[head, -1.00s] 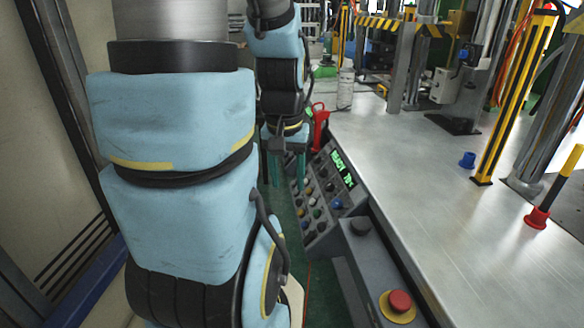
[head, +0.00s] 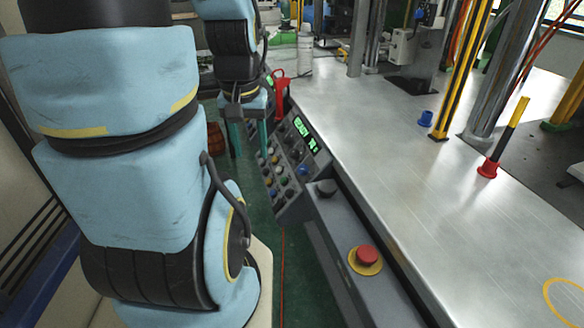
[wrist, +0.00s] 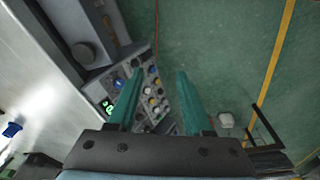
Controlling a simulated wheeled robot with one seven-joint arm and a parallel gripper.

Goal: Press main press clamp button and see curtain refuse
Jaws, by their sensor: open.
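The control panel (head: 290,170) is a tilted grey box on the side of the metal table, with several coloured buttons and a green lit display (head: 301,127). The display seems to start with "READY". It also shows in the wrist view (wrist: 162,100), with blue, yellow and white buttons. I cannot tell which button is the main press clamp one. My gripper (head: 248,140) hangs left of the panel, with its teal fingers apart and empty. In the wrist view my gripper (wrist: 156,80) has one finger over the panel's buttons and the other over the floor beside it.
A red emergency button (head: 367,256) on a yellow base and a black knob (head: 326,188) sit on the grey rail. Green floor lies left of the panel.

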